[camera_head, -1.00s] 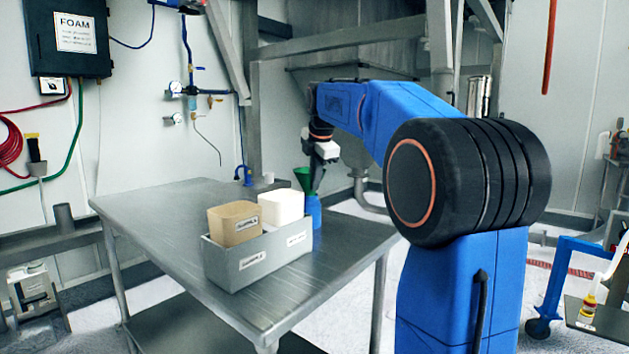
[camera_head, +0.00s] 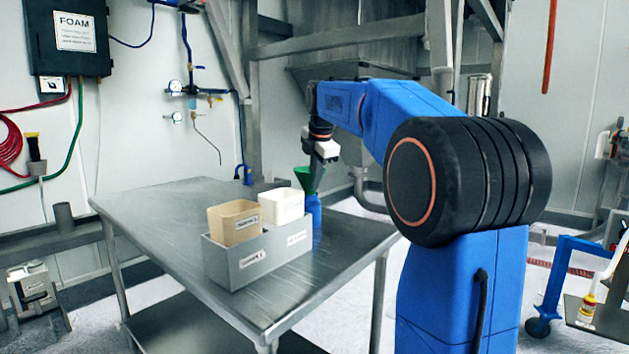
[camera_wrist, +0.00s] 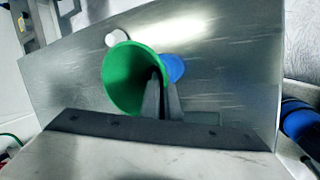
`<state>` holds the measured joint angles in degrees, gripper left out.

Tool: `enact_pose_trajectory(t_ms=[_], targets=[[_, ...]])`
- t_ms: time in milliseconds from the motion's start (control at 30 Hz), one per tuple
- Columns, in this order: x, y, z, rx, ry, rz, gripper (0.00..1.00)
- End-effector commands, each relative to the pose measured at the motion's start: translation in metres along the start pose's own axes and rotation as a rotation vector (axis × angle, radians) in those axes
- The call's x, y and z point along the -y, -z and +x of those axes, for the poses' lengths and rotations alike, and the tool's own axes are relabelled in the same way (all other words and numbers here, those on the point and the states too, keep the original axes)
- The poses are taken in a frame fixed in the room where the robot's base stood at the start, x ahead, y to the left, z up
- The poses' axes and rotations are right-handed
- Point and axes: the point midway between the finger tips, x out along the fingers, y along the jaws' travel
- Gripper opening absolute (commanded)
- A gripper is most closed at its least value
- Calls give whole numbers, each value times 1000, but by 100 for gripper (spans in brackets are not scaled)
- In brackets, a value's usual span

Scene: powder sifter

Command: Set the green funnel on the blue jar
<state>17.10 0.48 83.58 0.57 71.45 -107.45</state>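The green funnel (camera_head: 308,180) is wide end up in the head view, and its mouth faces the camera in the wrist view (camera_wrist: 128,80). My gripper (camera_wrist: 160,82) is shut on the funnel's rim, one finger inside the cone. In the head view my gripper (camera_head: 318,176) points down at the funnel. The blue jar (camera_head: 313,208) stands on the metal table just below the funnel. In the wrist view the jar (camera_wrist: 173,68) shows partly behind the funnel's right side. The funnel's spout is hidden, so I cannot tell whether it is in the jar's mouth.
A grey bin (camera_head: 262,262) holding a tan container (camera_head: 234,222) and a white container (camera_head: 282,208) stands just left of the jar. The left part of the metal table (camera_head: 165,215) is clear. The table's right edge is close to the jar.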

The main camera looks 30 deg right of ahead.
Motion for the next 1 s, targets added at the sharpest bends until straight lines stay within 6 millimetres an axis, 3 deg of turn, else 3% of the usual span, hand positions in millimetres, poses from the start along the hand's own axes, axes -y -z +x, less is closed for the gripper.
enact_pose_trajectory(t_ms=[767,833,1000], targets=[[4,1,11,0,0,0,0],[4,1,11,0,-1,0,10],[4,1,11,0,0,0,10]])
